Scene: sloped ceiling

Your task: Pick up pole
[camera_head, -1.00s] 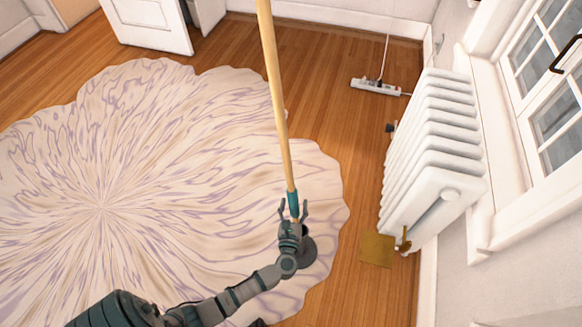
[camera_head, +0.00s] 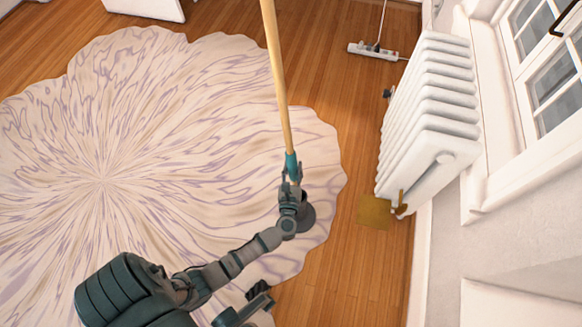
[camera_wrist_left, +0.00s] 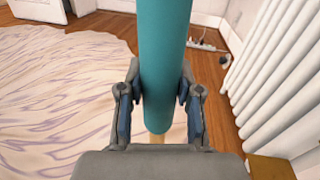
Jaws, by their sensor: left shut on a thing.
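The pole (camera_head: 277,80) is long and tan with a teal sleeve low down. It stands near upright in the head view, its top cut off by the frame. My left gripper (camera_head: 291,178) is shut on the pole around the teal sleeve. In the left wrist view the teal sleeve (camera_wrist_left: 166,60) lies between the two fingers of my left gripper (camera_wrist_left: 158,95), with a bit of tan shaft below. A dark round piece sits behind the gripper; I cannot tell whether it belongs to the pole.
A large pale rug with purple streaks (camera_head: 130,130) covers the wood floor. A white radiator (camera_head: 430,120) stands on the right beneath a window, with a yellow square (camera_head: 374,212) by its foot. A white power strip (camera_head: 373,51) lies at the back. A white door panel stands at top left.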

